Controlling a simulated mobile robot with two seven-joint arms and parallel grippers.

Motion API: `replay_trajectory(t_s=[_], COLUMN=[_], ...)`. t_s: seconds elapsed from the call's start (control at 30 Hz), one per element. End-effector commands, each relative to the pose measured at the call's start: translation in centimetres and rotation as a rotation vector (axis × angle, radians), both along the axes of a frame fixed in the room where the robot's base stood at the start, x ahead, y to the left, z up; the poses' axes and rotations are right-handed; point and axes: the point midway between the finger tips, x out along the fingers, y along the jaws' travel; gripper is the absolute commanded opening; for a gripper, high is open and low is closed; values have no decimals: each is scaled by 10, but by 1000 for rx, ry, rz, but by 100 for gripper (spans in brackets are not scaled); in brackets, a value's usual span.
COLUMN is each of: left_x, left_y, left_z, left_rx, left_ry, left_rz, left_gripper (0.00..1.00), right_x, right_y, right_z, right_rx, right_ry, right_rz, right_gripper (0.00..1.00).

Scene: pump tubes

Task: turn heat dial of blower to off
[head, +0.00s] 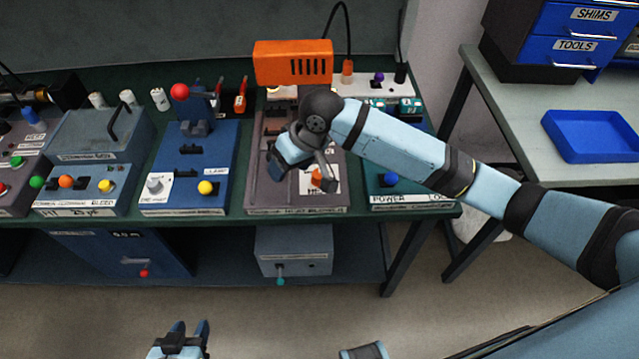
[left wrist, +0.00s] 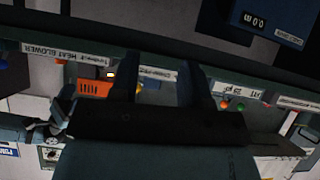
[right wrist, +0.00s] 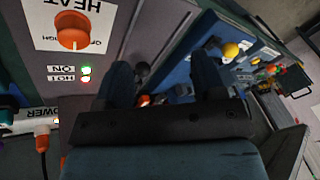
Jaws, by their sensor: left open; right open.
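The blower's orange heat dial (head: 323,180) sits on a white label at the front right of the heat blower panel (head: 262,190). In the right wrist view the dial (right wrist: 72,30) is at the upper left, with HEAT, OFF and HIGH lettering around it, seen upside down. Its exact setting is hard to read. The blower's orange housing (head: 293,62) stands at the back. My right gripper (head: 298,172) is open just left of the dial, apart from it; its fingers (right wrist: 163,82) are empty. My left gripper (head: 187,334) is open and empty, low in front of the bench.
Small lamps (right wrist: 86,73) marked ON and HOT are lit beside the dial. The power panel (head: 420,180) with a blue button is to the right. A grey box (head: 293,250) is under the bench.

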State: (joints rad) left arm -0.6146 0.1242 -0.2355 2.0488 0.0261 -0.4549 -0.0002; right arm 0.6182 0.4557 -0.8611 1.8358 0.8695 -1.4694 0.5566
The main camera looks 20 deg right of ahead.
Motion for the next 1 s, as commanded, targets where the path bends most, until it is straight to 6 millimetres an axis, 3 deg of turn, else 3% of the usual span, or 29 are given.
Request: replay_trajectory(t_s=[0.03,0.17,0.3,0.5,0.67,1.0], left_x=[0,0,3,5,5,6], left_y=[0,-1,-2,-2,-3,-4], left_z=[-17,-32,-36,-38,-40,-46], left_rx=[-2,-5,-10,-14,-14,-11], left_ry=[3,12,4,1,1,-8], left_rz=[0,1,1,3,3,-1], left_gripper=[43,43,43,43,43,43], right_x=[10,20,26,27,27,27], right_y=[-11,-37,-60,-73,-73,-73], right_z=[2,22,41,50,30,-42], right_rx=[-59,-200,-310,-369,-372,-369], right_ry=[19,94,148,179,182,181], right_rz=[-4,-27,-61,-83,-84,-84], right_gripper=[63,63,63,63,63,63])
